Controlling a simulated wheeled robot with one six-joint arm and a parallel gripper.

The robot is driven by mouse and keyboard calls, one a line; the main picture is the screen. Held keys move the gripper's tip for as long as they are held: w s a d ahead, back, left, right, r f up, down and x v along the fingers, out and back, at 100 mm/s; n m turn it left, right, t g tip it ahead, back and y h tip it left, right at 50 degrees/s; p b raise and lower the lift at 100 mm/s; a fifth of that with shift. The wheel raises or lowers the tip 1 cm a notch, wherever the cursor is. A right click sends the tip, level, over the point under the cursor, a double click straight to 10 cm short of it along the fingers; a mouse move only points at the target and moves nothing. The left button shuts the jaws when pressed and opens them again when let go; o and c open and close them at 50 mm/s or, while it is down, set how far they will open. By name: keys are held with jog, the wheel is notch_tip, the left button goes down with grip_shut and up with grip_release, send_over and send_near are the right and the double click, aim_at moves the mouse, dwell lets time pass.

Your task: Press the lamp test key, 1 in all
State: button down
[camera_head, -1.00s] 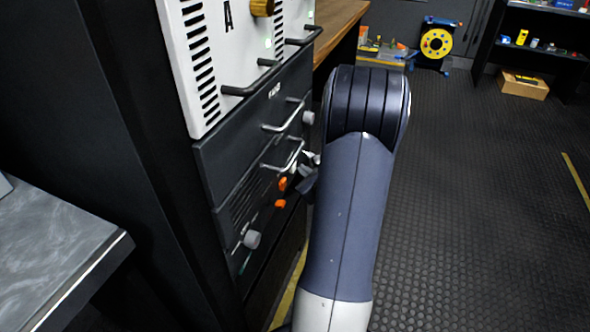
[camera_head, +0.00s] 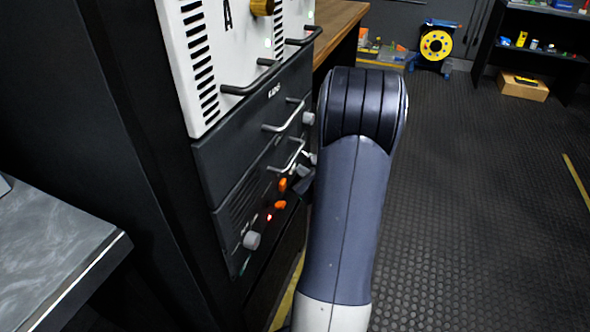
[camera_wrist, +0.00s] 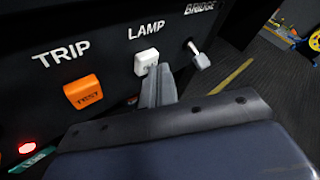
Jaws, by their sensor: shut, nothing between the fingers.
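The lamp test key is a small white key (camera_wrist: 147,57) under the word LAMP on the dark panel (camera_wrist: 75,20) in the wrist view. My gripper (camera_wrist: 158,75) is shut and empty, its fingertips at the lower right edge of the white key. They look in contact with it, though the exact touch is hard to tell. In the head view my gripper (camera_head: 304,181) is a small dark shape close to the panel, partly behind my arm. The white key cannot be made out clearly there.
A red light (camera_wrist: 27,147) glows at lower left and in the head view (camera_head: 269,217). Metal handles (camera_head: 290,155) stick out above.

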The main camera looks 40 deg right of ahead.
dwell(0.4)
jog(key=shift+s+d, duration=0.35)
jog(key=shift+s, duration=0.35)
jog(key=shift+s, duration=0.1)
jog(key=shift+s+d, duration=0.4)
jog(key=shift+s, duration=0.3)
jog(key=shift+s+d, duration=0.35)
jog(key=shift+s, duration=0.4)
jog(key=shift+s+d, duration=0.4)
jog(key=shift+s, duration=0.3)
jog(key=shift+w, duration=0.1)
jog(key=shift+s+d+p, duration=0.45)
jog(key=shift+s+p, duration=0.25)
jog(key=shift+s, duration=0.2)
jog(key=shift+s+d+p, duration=0.45)
jog(key=shift+s+p, duration=0.2)
jog(key=shift+s, duration=0.2)
